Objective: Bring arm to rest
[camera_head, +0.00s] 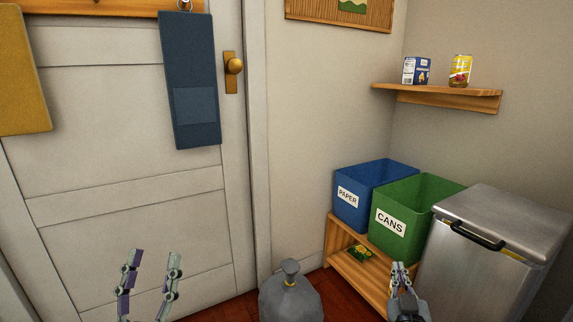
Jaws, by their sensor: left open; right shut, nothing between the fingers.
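My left gripper (149,272) is at the bottom left in front of the white door, with its two fingers spread apart and nothing between them. My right gripper (399,268) is at the bottom right, in front of the low wooden bench and below the green bin. Its fingers are together and hold nothing. Most of both arms lies outside the picture.
A grey tied bag (290,297) stands on the floor between my grippers. A blue bin (361,212) marked PAPER and a green bin (390,247) marked CANS stand on the wooden bench (345,265). A steel bin (480,270) stands at right. The door (110,150) is at left.

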